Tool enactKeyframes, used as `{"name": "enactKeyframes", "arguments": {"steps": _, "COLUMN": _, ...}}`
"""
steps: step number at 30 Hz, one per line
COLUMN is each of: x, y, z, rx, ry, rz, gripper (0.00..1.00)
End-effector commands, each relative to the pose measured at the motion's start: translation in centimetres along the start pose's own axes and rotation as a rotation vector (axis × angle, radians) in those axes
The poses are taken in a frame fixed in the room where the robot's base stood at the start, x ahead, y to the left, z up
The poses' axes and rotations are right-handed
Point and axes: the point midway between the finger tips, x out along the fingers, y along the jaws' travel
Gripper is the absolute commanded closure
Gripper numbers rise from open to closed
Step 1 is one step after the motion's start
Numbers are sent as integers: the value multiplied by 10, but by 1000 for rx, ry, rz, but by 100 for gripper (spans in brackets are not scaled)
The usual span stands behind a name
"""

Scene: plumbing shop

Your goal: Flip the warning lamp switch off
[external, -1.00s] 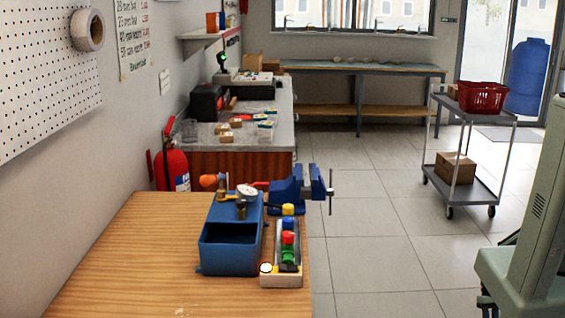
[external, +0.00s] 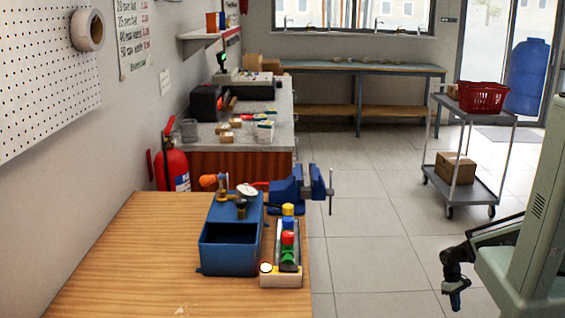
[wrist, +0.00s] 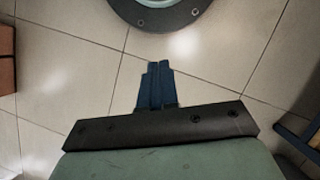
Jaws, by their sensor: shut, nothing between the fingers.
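A small control box (external: 281,281) with a pale base stands at the right edge of the wooden workbench (external: 130,255). It carries yellow, red and green parts in a row, and a round white lamp (external: 266,268) that looks lit at its front left corner. The warning lamp switch is too small to tell apart or read. My gripper (external: 455,302) hangs over the floor at the lower right, well to the right of the bench and apart from the box. In the wrist view, the dark blue fingers (wrist: 157,84) are together and empty above floor tiles.
A blue open bin (external: 229,262) with a gauge and fittings stands left of the control box. A blue vise (external: 290,190) is behind it. A grey trolley (external: 462,190) with a red basket stands at the right. The floor between bench and gripper is clear.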

Motion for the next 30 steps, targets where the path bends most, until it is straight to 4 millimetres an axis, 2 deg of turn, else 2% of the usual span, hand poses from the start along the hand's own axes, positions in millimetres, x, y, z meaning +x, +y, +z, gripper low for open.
{"name": "enactKeyframes", "arguments": {"steps": 6, "x": -30, "y": -35, "z": -22, "rx": -98, "ry": 63, "rz": 39, "gripper": 100}}
{"name": "enactKeyframes", "arguments": {"steps": 15, "x": -72, "y": -93, "z": -44, "rx": -233, "ry": 152, "rz": 80, "gripper": 100}}
{"name": "enactKeyframes", "arguments": {"steps": 23, "x": -111, "y": -152, "z": -54, "rx": -353, "ry": 233, "rz": 106, "gripper": 100}}
{"name": "enactKeyframes", "arguments": {"steps": 30, "x": -146, "y": -212, "z": -54, "rx": -467, "ry": 308, "rz": 122, "gripper": 100}}
